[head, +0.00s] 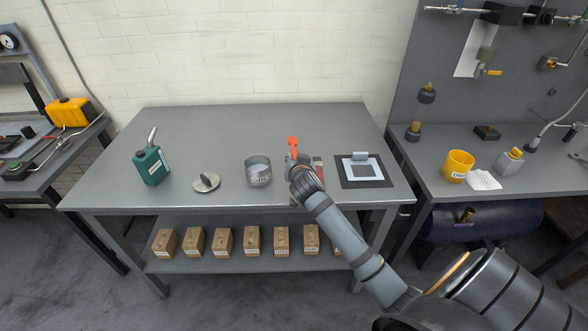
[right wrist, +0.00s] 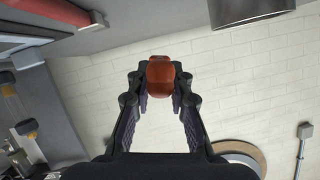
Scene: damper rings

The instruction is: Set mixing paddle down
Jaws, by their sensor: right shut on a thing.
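My right gripper (head: 292,160) is over the middle of the grey workbench (head: 220,125), just right of a labelled metal cup (head: 258,172). It is shut on an orange-red piece (head: 292,142), which I take to be the mixing paddle. In the right wrist view this piece (right wrist: 160,76) sits between the two fingertips (right wrist: 160,88) and is seen nearly end-on. The rest of the paddle is hidden, and I cannot tell whether it touches the bench. My left gripper is not in view.
A green can (head: 151,166) and a round disc with a knob (head: 206,183) stand left of the cup. A red item (head: 318,166) lies partly hidden beside my gripper. A dark mat (head: 384,183) with a white frame is to the right. The bench's back strip is clear.

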